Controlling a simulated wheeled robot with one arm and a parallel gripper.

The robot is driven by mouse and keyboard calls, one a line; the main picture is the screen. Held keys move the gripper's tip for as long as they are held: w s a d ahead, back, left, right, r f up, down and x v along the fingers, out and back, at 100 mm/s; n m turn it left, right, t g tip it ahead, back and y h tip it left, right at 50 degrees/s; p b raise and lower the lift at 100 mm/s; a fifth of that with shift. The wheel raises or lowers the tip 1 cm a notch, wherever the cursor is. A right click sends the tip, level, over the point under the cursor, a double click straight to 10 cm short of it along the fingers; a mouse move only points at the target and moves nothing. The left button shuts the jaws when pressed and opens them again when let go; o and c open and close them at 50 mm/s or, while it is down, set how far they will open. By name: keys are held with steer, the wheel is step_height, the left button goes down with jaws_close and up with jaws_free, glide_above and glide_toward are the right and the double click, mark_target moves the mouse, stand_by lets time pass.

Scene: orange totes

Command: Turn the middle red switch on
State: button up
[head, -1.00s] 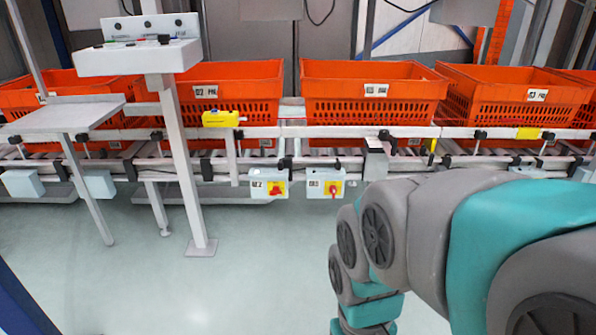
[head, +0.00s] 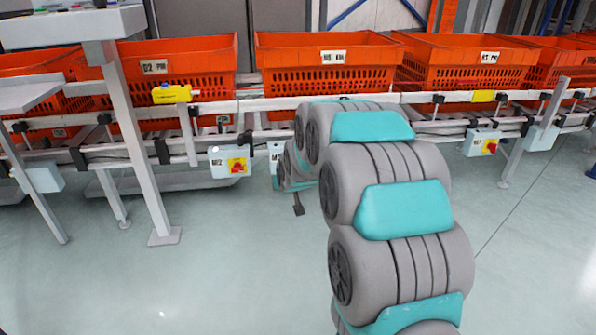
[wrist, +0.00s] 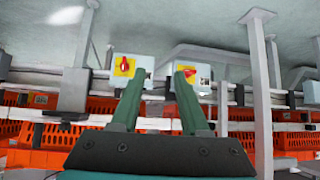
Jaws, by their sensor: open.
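A grey switch box with a red knob on a yellow plate (head: 237,165) hangs under the conveyor in the head view. A second box (head: 275,153) just right of it is mostly hidden by my arm. A third red-and-yellow switch (head: 490,147) is far right. In the wrist view, which looks inverted, two switches show: one (wrist: 124,66) with its knob roughly upright beyond the left fingertip, and one (wrist: 190,76) with a slanted knob behind the right fingertip. My gripper (wrist: 160,76) is open and empty, its fingers pointing towards the boxes. Contact cannot be told.
Orange totes (head: 327,50) stand on the roller conveyor (head: 215,106) above the switches. A yellow device (head: 172,94) sits on the rail. A grey post (head: 135,140) carrying a shelf stands at left. The floor in front is clear.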

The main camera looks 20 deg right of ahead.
steer(key=w+d+f+t+h+b, duration=0.1)
steer(key=w+d+f+t+b, duration=0.1)
steer(key=w, duration=0.6)
steer(key=w+d+f+t+h+b, duration=0.1)
steer(key=w+d+f+t, duration=0.2)
steer(key=w+d+f, duration=0.2)
steer(key=w+d+f+m+t+b, duration=0.1)
steer(key=w+d+f+t+b, duration=0.1)
steer(key=w+d, duration=0.5)
steer(key=shift+w+f+t+h+b, duration=0.45)
steer(key=shift+w+f, duration=0.55)
steer(key=shift+w, duration=1.35)
jaws_close()
